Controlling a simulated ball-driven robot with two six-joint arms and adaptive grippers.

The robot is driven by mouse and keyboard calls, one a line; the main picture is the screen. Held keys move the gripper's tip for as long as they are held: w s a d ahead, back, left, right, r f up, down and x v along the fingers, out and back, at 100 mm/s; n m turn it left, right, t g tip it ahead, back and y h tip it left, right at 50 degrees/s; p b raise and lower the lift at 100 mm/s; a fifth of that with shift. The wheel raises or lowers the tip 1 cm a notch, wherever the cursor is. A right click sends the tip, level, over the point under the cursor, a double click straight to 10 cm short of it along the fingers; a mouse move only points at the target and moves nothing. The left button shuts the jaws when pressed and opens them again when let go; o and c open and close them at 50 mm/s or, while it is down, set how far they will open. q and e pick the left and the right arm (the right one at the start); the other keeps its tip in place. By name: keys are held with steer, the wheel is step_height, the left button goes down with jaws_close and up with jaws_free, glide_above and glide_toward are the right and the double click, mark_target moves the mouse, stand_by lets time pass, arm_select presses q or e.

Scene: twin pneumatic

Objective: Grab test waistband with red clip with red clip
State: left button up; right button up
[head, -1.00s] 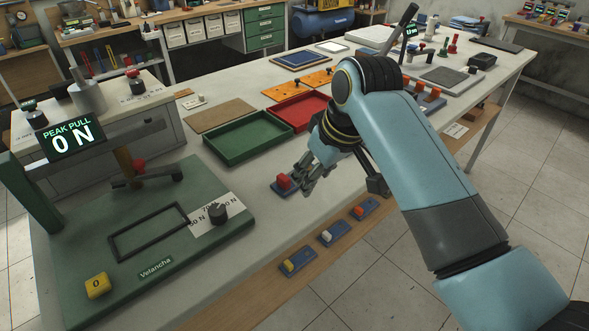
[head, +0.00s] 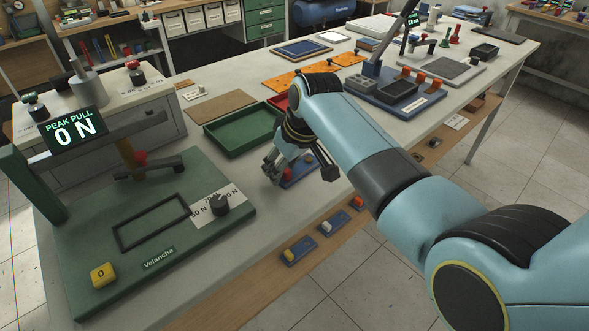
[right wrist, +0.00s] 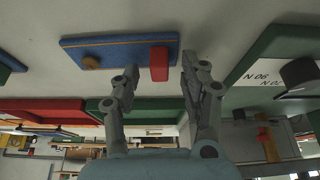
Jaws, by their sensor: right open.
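A red clip (head: 287,174) stands on a small blue board near the front edge of the table. In the right wrist view, the red clip (right wrist: 159,63) stands at one end of the blue board (right wrist: 120,48), with a tan knob (right wrist: 91,62) at the other end. My right gripper (head: 273,170) is open and low over the table, right beside the red clip. In the right wrist view, the right gripper's fingers (right wrist: 158,72) are spread with the red clip between them in the picture; contact is unclear. I cannot make out a waistband. My left gripper is out of view.
The green pull tester (head: 170,262) with a 0 N display (head: 76,130) fills the left. A green tray (head: 243,131) lies behind the gripper, a red tray (head: 281,102) beside it. Several small blue boards (head: 298,249) lie on the lower wooden ledge.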

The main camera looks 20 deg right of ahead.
steer(key=shift+f, duration=0.15)
jaws_close()
stand_by(0.4)
